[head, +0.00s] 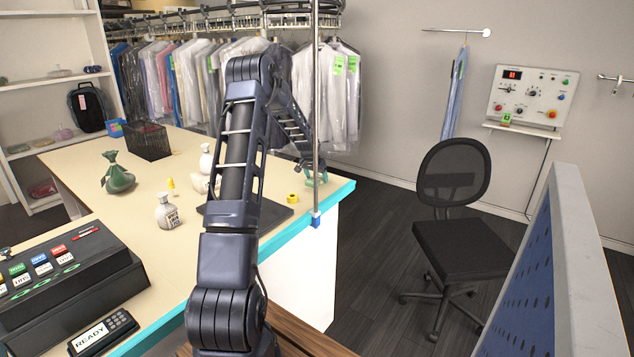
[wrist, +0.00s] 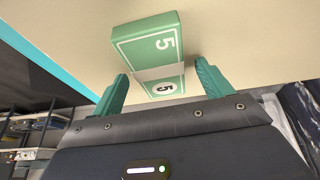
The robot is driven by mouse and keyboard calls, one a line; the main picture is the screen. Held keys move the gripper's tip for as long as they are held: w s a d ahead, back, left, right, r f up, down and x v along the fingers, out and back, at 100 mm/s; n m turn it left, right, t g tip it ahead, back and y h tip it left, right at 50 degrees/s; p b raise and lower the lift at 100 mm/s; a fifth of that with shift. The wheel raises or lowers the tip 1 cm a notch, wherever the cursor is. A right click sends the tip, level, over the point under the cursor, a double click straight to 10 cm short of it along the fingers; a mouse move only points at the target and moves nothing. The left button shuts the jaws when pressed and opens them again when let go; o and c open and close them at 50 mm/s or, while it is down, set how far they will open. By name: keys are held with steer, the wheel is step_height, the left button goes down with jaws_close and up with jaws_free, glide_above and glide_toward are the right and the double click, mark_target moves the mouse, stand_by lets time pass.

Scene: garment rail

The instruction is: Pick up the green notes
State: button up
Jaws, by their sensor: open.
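The green notes (wrist: 147,42) are a banded stack with a white paper strip and the figure 5, on the beige counter (wrist: 237,40) in the wrist view. My gripper (wrist: 162,74) is open, with one teal finger on each side of the near end of the stack. Gaps show between the fingers and the notes, so it holds nothing. In the head view my gripper (head: 314,180) is low over the counter's right end, by the metal post. The notes are too small and too close to the teal fingers to tell apart there.
A yellow tape roll (head: 293,198) and a dark mat (head: 272,212) lie near my arm. White bottles (head: 167,211), a green sack (head: 117,174) and a black wire basket (head: 148,141) stand farther left. A vertical metal post (head: 316,110) rises at the counter's edge.

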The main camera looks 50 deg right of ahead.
steer(key=c, duration=1.1)
